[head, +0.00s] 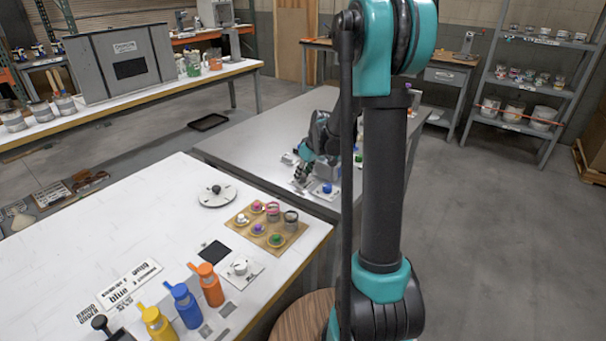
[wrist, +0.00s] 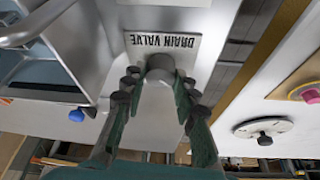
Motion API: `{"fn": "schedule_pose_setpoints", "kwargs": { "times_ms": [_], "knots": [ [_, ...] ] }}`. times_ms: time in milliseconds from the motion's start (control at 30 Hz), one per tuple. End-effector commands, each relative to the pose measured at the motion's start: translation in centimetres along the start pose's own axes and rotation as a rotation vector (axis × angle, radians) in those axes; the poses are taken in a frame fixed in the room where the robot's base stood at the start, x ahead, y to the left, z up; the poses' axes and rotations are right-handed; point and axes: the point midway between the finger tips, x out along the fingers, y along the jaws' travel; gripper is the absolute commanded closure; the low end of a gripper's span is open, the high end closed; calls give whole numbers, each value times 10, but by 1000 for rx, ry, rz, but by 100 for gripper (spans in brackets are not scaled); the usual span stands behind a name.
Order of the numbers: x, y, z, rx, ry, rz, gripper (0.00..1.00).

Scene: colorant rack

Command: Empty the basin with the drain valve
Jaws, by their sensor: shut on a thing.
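The drain valve is a grey round knob (wrist: 160,66) beside a "DRAIN VALVE" label (wrist: 163,41) that shows upside down in the wrist view. My gripper (wrist: 161,80) is shut on this knob, with one finger on each side of it. In the head view my gripper (head: 302,177) is low over the grey metal table, and the knob is too small to make out there. A metal basin (wrist: 72,45) with a blue-grey inside is partly in view at the left of the wrist view. Its water level cannot be told.
A blue knob (head: 327,188) stands on a white plate near my gripper. The white table (head: 130,230) holds a round disc with a black knob (head: 216,193), a wooden tray (head: 288,237) of coloured knobs, and blue (head: 184,307), orange (head: 209,287) and yellow (head: 157,325) bottles.

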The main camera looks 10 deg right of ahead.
Motion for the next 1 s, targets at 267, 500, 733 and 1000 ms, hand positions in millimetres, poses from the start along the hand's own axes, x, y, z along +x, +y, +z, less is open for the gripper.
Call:
{"fn": "schedule_pose_setpoints", "kwargs": {
  "times_ms": [267,500,733,1000],
  "knots": [
    [0,0,0,7,0,3,100],
    [0,-1,0,80,-1,33,100],
    [0,-3,-1,238,0,100,100],
    [0,-4,-2,474,0,198,100]
  ]
}}
